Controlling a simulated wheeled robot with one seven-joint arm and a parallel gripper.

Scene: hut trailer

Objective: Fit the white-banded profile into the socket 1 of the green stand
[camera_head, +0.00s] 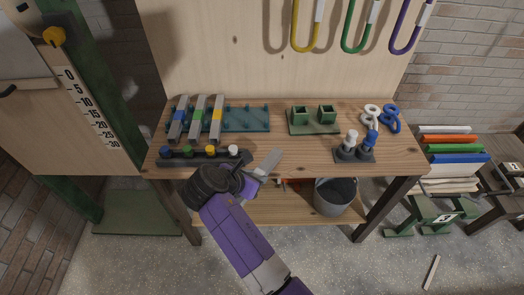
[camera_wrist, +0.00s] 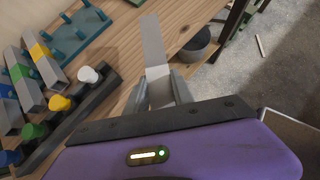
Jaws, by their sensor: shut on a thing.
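My gripper (camera_head: 259,174) is shut on the white-banded profile (camera_head: 269,160), a grey bar. In the wrist view my gripper (camera_wrist: 161,88) holds the profile (camera_wrist: 153,42) near its white band (camera_wrist: 158,72), and the bar points away from the fingers. The profile is over the front edge of the workbench, apart from the green stand. The green stand (camera_head: 314,128) lies farther back, near the middle of the bench. Two square green sockets, left (camera_head: 300,115) and right (camera_head: 327,114), stand on it and look empty. No socket number is readable.
A teal rack (camera_head: 247,119) has three banded profiles leaning across its left part. A dark strip with coloured knobs (camera_head: 204,157) lies at the front left. A dark holder (camera_head: 354,153) with white and blue pieces stands right of the stand. A bucket (camera_head: 335,196) is below the bench (camera_head: 400,158).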

